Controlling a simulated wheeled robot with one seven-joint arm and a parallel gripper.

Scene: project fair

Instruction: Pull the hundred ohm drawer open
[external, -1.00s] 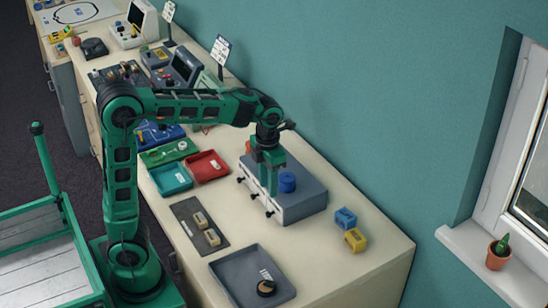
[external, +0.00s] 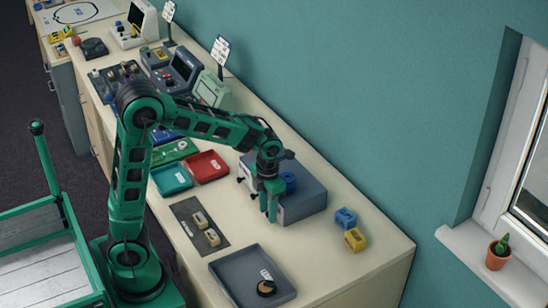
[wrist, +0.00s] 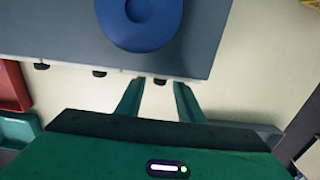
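The grey drawer cabinet (external: 306,206) stands on the bench, its drawer fronts facing the near-left side. It also fills the top of the wrist view (wrist: 55,25). A row of small black knobs runs along its front; one knob (wrist: 160,81) lies between my fingertips in the wrist view, with others (wrist: 98,72) to its left. My gripper (external: 270,214) points down just in front of the cabinet's near end. Its two fingers are apart, one on each side of that knob, with a visible gap. No resistance label is readable.
A blue round object (wrist: 140,18) sits on the cabinet top. A grey tray (external: 225,268) and a dark mat (external: 190,222) with beige blocks lie in front. Red (external: 205,166) and teal (external: 170,180) trays are left; blue (external: 345,217) and yellow (external: 355,239) blocks are right.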

